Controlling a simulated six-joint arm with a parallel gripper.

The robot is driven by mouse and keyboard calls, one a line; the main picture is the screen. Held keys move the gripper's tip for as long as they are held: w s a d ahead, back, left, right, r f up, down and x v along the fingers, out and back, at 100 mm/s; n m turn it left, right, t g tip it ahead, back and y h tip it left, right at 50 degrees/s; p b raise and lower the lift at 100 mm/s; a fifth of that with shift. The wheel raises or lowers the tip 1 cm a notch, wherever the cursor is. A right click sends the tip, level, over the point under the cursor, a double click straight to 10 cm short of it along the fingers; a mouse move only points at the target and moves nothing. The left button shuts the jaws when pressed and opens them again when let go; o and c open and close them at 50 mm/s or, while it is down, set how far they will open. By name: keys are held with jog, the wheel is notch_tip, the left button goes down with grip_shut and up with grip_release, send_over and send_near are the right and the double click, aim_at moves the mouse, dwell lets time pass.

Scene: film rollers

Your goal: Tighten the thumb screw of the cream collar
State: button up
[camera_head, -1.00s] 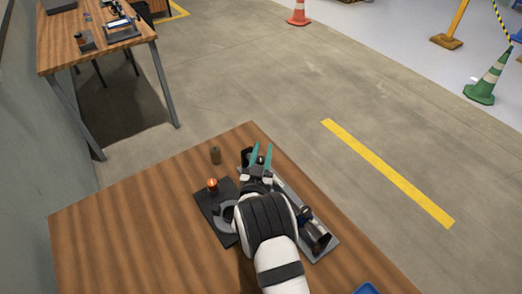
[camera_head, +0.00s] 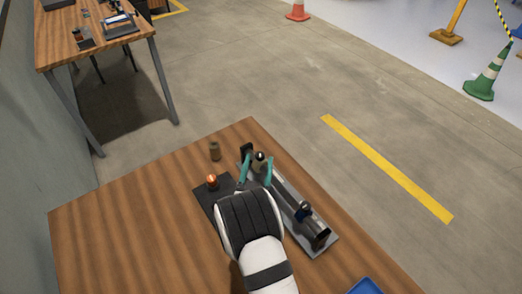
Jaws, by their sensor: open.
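My gripper (camera_head: 257,160) is open, with its two teal fingers spread apart and pointing toward the far end of a grey fixture (camera_head: 325,239). A small dark round part with a pale spot (camera_head: 260,156) shows between the fingertips; I cannot tell whether a finger touches it. A dark roller or shaft (camera_head: 287,194) runs along the fixture and has a dark blue ring (camera_head: 303,210) near its near end. I cannot make out the cream collar or its thumb screw with certainty; my gripper and wrist cover part of the fixture.
A dark plate (camera_head: 206,199) with an orange-topped knob (camera_head: 212,182) lies left of my gripper. A blue tray (camera_head: 366,286) is at the near right. The left of the wooden table (camera_head: 120,230) is clear.

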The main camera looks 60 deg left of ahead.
jog(key=shift+s+d, duration=0.4)
jog(key=shift+s, duration=0.05)
jog(key=s+r+n+g+y, duration=0.6)
jog(key=s+r+n, duration=0.1)
jog(key=n, duration=0.1)
jog(key=m+t+h, duration=0.1)
jog(key=m+h, duration=0.2)
jog(key=m, duration=0.1)
send_near(259, 152)
jog(key=x, duration=1.2)
jog(key=shift+w+a+f, duration=0.1)
jog(key=shift+f, duration=0.15)
